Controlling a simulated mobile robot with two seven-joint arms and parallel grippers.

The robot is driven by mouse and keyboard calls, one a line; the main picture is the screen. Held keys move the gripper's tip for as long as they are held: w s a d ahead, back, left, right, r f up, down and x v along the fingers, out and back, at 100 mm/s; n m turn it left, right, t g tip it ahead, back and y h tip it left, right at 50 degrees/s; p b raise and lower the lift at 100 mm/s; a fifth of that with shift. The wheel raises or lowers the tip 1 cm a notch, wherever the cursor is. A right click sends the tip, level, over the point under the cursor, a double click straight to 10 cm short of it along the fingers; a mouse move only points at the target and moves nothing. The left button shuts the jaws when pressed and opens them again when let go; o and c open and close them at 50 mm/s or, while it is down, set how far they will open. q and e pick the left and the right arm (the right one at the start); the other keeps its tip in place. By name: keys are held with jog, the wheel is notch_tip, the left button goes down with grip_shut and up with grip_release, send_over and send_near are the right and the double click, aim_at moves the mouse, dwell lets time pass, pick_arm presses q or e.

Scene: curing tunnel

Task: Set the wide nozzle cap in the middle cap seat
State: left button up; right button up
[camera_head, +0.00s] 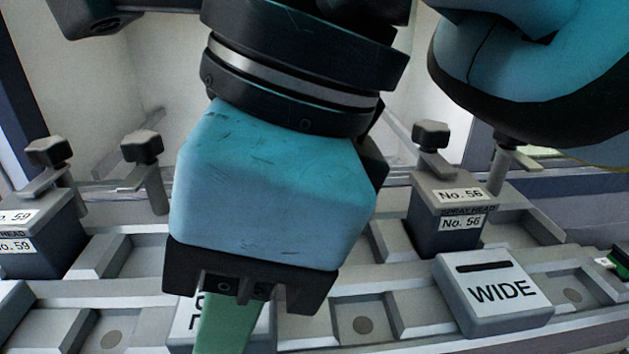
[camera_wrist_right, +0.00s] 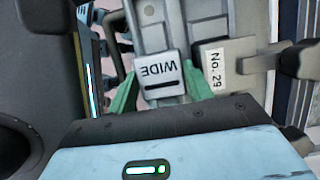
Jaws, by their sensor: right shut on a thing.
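My right gripper (camera_head: 228,325) comes down over the middle of the fixture in the head view, with one green finger showing edge-on. In the right wrist view its two green fingers (camera_wrist_right: 161,88) are shut on a white cap marked WIDE (camera_wrist_right: 152,69), one on each side. The cap lies over a grey rail (camera_wrist_right: 152,22); I cannot tell whether it touches it. In the head view a pale plate with partly covered dark letters (camera_head: 196,318) shows behind the finger; I cannot tell what it is. The middle seat is hidden. My left gripper is not in view.
Another cap marked WIDE (camera_head: 497,291) sits on the right, in front of spray head No. 56 (camera_head: 447,232). Spray head No. 59 (camera_head: 42,243) stands at the left. A block marked No. 29 (camera_wrist_right: 228,62) and a clamp stand close beside the held cap.

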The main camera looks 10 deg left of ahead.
jog(key=shift+f, duration=0.3)
jog(key=o, duration=1.2)
jog(key=v, duration=0.8)
jog(key=shift+s, duration=0.1)
